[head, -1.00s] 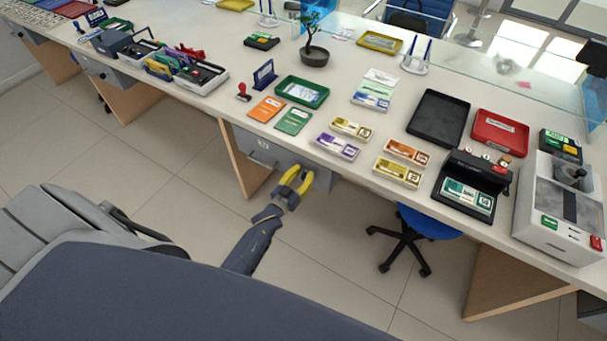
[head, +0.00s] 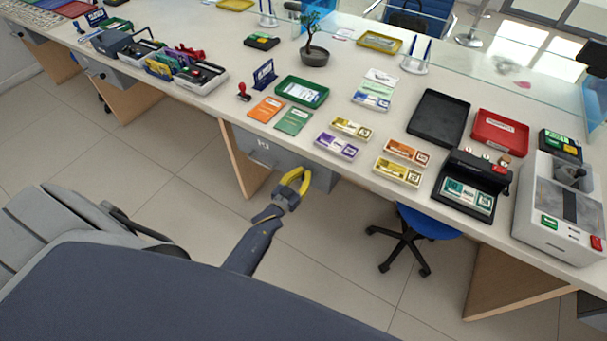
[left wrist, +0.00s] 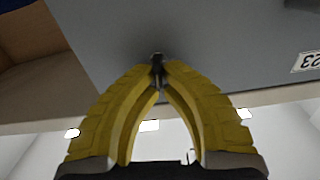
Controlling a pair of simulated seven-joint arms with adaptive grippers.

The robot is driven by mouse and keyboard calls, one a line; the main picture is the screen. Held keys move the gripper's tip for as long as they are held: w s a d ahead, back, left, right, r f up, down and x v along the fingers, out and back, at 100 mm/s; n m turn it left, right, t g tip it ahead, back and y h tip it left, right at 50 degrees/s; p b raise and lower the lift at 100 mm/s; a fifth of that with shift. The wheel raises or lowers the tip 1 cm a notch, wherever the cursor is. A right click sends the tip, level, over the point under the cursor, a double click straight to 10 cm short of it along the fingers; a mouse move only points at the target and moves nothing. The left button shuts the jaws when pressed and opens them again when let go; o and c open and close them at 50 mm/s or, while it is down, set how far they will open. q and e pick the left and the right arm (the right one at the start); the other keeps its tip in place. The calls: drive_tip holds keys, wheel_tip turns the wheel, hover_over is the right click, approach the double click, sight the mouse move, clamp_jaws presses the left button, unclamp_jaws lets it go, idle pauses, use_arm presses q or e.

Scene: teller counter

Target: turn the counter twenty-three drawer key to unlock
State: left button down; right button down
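The grey drawer (head: 262,150) marked 23 hangs under the counter's front edge in the head view. In the left wrist view its grey front (left wrist: 215,50) fills the top, with the 23 label upside down at the right. A small dark key (left wrist: 157,62) stands out from this front. My left gripper (head: 303,178) is at the drawer front, and its yellow fingers (left wrist: 160,75) close together on the key in the left wrist view. The fingertips hide part of the key, and its lock is not clear. My right gripper is not in view.
The counter top above holds orange and green booklets (head: 267,109), banknote bundles (head: 337,146), a green tray (head: 302,91) and a black tray (head: 438,118). A wooden panel (head: 240,160) stands left of the gripper. A blue chair (head: 430,221) stands under the counter at right.

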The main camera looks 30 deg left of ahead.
use_arm(q)
drive_tip(key=m, duration=0.4)
drive_tip(key=shift+d, duration=0.3)
drive_tip(key=shift+d+f+m, duration=0.15)
drive_tip(key=shift+f+m, duration=0.1)
drive_tip(key=shift+m, duration=1.9)
drive_tip(key=shift+d+f+m, duration=0.1)
drive_tip(key=shift+f+m, duration=0.1)
drive_tip(key=shift+m, duration=1.9)
drive_tip(key=shift+d+f+m, duration=0.15)
drive_tip(key=shift+f+m, duration=0.1)
drive_tip(key=shift+m, duration=1.9)
drive_tip(key=c, duration=1.6)
unclamp_jaws()
drive_tip(key=shift+o, duration=0.2)
drive_tip(key=shift+s, duration=0.1)
